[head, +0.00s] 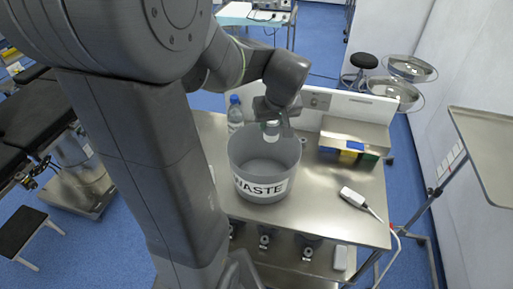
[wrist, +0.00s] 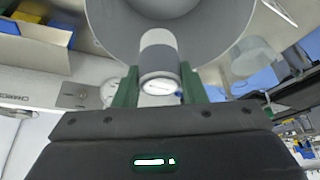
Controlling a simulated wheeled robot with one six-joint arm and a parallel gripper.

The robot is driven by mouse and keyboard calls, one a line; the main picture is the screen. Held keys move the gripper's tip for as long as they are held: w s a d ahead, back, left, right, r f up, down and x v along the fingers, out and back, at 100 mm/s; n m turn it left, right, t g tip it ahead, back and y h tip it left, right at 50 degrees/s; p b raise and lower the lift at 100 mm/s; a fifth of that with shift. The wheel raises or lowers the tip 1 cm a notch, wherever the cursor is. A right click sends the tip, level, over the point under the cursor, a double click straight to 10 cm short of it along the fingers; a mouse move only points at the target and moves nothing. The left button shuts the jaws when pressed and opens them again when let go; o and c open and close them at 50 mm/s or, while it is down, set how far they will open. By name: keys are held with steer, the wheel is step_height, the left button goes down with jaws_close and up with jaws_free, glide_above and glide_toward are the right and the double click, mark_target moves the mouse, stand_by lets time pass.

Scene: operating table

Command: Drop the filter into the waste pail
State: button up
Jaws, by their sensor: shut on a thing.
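The filter (wrist: 160,52) is a small white cylinder with a grey band. My gripper (wrist: 160,88) is shut on it, with a green finger on each side. In the head view the filter (head: 271,132) hangs below my gripper (head: 274,122), over the back part of the waste pail's opening. The waste pail (head: 263,188) is a grey round bucket with a white "WASTE" label, standing on the steel table. In the head view its inside looks empty. In the wrist view the pail (wrist: 225,35) fills the top, beyond the filter.
A blue-capped bottle (head: 235,113) stands behind the pail at left. Colored bins (head: 349,152) and a white handheld device (head: 353,196) are to the right on the steel table (head: 320,210). A white panel (head: 345,105) runs along the back. The table's right front is mostly clear.

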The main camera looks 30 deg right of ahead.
mark_target(271, 136)
steer(key=shift+w+d, duration=0.1)
steer(key=shift+w, duration=0.2)
steer(key=shift+f+b, duration=0.65)
steer(key=shift+f, duration=0.1)
step_height(271, 136, down, 4)
steer(key=b, duration=0.3)
steer(key=shift+f, duration=0.15)
steer(key=o, duration=1)
